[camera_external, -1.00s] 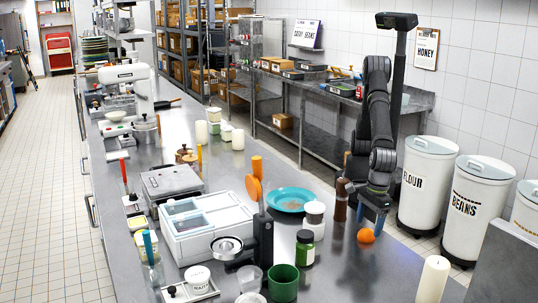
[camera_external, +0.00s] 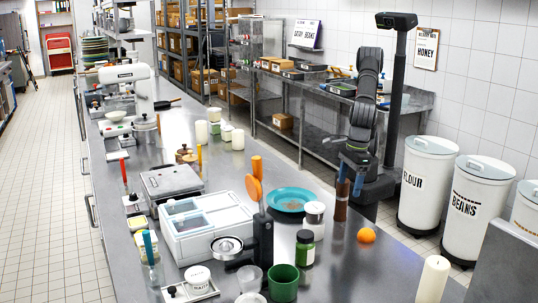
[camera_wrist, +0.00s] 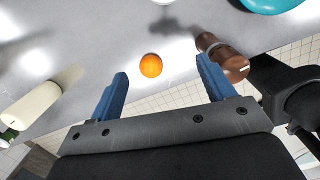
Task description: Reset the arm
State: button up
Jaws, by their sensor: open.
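My gripper (camera_external: 351,181) is open and empty, above the right edge of the steel counter. Its blue fingers show wide apart in the wrist view (camera_wrist: 164,88). An orange (camera_external: 366,235) rests on the counter, apart from the fingers and in front of them. In the wrist view the orange (camera_wrist: 151,65) lies beyond the fingertips, between their lines. A brown pepper mill (camera_external: 341,200) stands close to my gripper in the external view. In the wrist view the mill (camera_wrist: 222,57) shows beside the right finger; whether they touch cannot be told.
A turquoise plate (camera_external: 290,200) and jars (camera_external: 314,220) stand left of the mill. A white candle (camera_external: 433,280) stands at the front right. White bins (camera_external: 426,180) stand on the floor at right. The counter around the orange is clear.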

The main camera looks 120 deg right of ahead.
jog(key=w+d+m, duration=0.2)
jog(key=w+d, duration=0.3)
jog(key=d, duration=0.5)
jog(key=w+d+m, duration=0.2)
jog(key=w+d, duration=0.3)
jog(key=d, duration=0.5)
jog(key=w+d+m, duration=0.2)
jog(key=d+m, duration=0.1)
jog(key=d, duration=1.7)
jog(key=shift+w+h, duration=0.2)
jog(key=shift+h, duration=0.2)
